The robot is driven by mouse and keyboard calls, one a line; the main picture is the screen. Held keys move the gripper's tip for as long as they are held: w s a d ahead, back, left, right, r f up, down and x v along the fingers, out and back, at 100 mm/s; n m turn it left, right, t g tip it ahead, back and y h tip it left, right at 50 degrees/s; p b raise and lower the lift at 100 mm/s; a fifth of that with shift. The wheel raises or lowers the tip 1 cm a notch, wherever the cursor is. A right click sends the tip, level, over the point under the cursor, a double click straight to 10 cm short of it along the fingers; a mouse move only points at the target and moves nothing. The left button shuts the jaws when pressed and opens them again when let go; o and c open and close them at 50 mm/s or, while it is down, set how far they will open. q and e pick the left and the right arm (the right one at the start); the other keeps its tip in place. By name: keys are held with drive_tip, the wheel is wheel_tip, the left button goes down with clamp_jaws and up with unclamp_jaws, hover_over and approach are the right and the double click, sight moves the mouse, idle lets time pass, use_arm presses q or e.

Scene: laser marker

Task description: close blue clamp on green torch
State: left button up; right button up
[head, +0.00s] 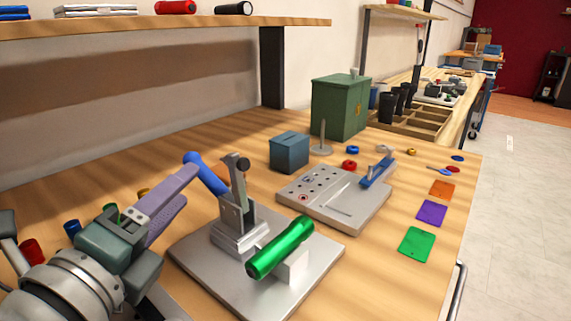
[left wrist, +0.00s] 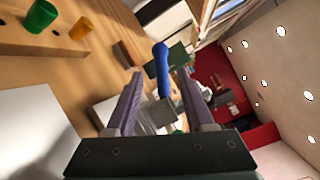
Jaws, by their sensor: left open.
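The clamp (head: 238,215) stands on a grey metal plate (head: 210,275). Its metal arm stands upright, and its blue handle (head: 206,174) slants up to the left. The green torch (head: 280,247) lies tilted across a pale block on the same plate, in front of the clamp and apart from the raised arm. My left gripper (head: 188,184) is open, with its purple fingers beside the blue handle. In the left wrist view the blue handle (left wrist: 161,65) shows between the two fingertips (left wrist: 160,74); contact cannot be told. My right gripper is not in view.
A grey panel (head: 365,217) with a small blue-handled part sits behind right. A blue box (head: 289,152) and a green cabinet (head: 340,107) stand farther back. Coloured cards, including a green one (head: 416,245), lie along the right edge. Several coloured cylinders stand at left behind my arm.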

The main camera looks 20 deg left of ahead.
sight(205, 166)
use_arm(q)
drive_tip(key=w, duration=0.9)
drive_tip(key=shift+a+r, duration=0.15)
drive_tip(key=shift+a, duration=0.05)
clamp_jaws()
idle(1.0)
